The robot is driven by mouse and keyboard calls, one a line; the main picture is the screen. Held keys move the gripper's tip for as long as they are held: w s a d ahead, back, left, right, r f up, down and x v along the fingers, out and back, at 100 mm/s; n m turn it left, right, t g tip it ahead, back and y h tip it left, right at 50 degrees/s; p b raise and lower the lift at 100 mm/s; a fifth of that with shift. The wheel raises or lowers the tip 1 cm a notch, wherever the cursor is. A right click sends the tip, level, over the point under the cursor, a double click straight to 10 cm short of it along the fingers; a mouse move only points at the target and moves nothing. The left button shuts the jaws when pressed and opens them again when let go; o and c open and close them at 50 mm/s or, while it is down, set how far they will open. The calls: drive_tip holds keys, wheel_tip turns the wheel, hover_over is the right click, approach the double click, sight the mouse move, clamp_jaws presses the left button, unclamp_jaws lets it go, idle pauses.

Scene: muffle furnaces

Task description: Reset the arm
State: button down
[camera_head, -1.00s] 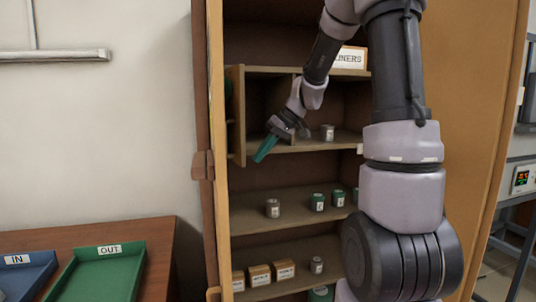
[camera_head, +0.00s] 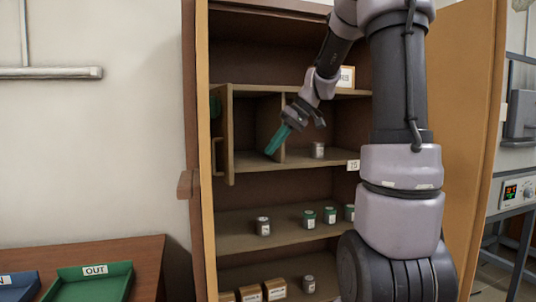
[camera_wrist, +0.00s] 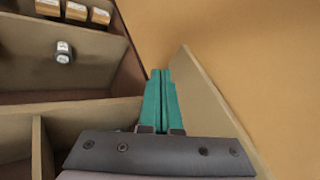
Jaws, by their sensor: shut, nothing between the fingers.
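My gripper (camera_head: 278,139) has green fingers that are shut with nothing between them. In the head view it is in front of the cabinet's middle compartment, pointing down and to the left. In the wrist view the closed fingers (camera_wrist: 160,98) lie side by side, close to a tan panel (camera_wrist: 213,100); I cannot tell whether they touch it. My arm (camera_head: 398,90) is bent, with its upper part reaching over toward the cabinet (camera_head: 232,196).
A small grey can (camera_head: 318,150) stands on the shelf right of my gripper. Lower shelves hold several cans and boxes (camera_head: 275,289). The small inner door (camera_head: 228,135) stands open at left. A green OUT tray (camera_head: 95,284) lies on the table.

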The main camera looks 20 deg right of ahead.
idle(0.4)
drive_tip(key=s+a+r+m+t+h, duration=0.1)
drive_tip(key=s+m+t+h, duration=0.3)
drive_tip(key=s, duration=1.6)
drive_tip(key=m, duration=0.4)
drive_tip(key=shift+a+m+h, duration=0.3)
drive_tip(key=shift+a+h, duration=0.1)
drive_tip(key=shift+s, duration=0.1)
